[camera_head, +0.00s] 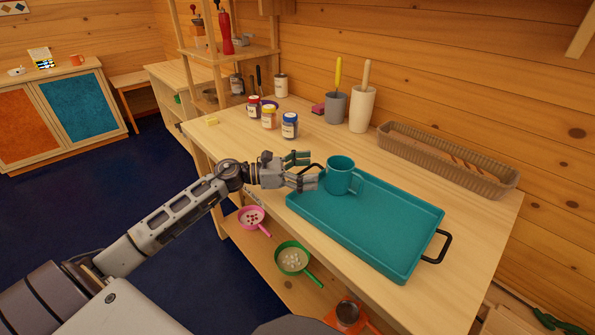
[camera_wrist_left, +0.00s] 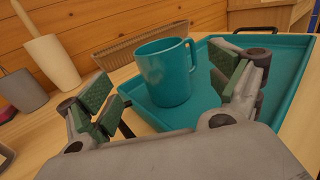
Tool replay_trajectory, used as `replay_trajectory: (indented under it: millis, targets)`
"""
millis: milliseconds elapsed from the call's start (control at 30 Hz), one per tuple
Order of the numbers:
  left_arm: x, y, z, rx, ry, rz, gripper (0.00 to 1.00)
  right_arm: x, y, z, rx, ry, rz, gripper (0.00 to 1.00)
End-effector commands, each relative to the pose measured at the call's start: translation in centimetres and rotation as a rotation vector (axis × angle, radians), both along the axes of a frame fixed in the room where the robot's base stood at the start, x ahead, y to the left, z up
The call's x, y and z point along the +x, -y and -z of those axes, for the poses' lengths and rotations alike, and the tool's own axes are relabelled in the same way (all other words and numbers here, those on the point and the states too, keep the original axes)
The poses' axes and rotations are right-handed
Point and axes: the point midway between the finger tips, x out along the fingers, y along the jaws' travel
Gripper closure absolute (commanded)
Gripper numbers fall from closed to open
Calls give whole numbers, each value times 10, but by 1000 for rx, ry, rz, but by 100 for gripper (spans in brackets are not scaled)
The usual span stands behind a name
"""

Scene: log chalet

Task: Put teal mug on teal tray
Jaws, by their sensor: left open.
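The teal mug (camera_head: 340,175) stands upright on the near-left end of the teal tray (camera_head: 385,225), its handle towards the right. The tray lies flat on the wooden table and has black handles. In the left wrist view the mug (camera_wrist_left: 167,72) stands inside the tray rim (camera_wrist_left: 287,42), just beyond my fingers. My left gripper (camera_head: 306,169) is open and just left of the mug, with its fingers pointing at it. In the left wrist view the gripper (camera_wrist_left: 170,95) has its green-padded fingers spread, with nothing gripped. My right gripper is not in view.
Jars (camera_head: 289,126) stand left at the back. A grey cup (camera_head: 336,106) and a cream vase (camera_head: 362,110) hold utensils behind the tray. A long woven basket (camera_head: 445,160) lies along the wall. Pans (camera_head: 293,259) sit on the lower shelf. The tray's right part is bare.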

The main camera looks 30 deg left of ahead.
Motion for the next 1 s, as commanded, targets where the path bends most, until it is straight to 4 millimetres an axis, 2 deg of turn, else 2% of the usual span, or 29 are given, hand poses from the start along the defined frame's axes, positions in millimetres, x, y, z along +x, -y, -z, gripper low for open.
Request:
replay_trajectory:
  millis: [400, 1000]
  targets:
    - [-17, -24, 1, 1, -1, -2, 8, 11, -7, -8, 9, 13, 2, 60]
    - [-19, -27, 0, 0, 0, -1, 8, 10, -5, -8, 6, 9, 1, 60]
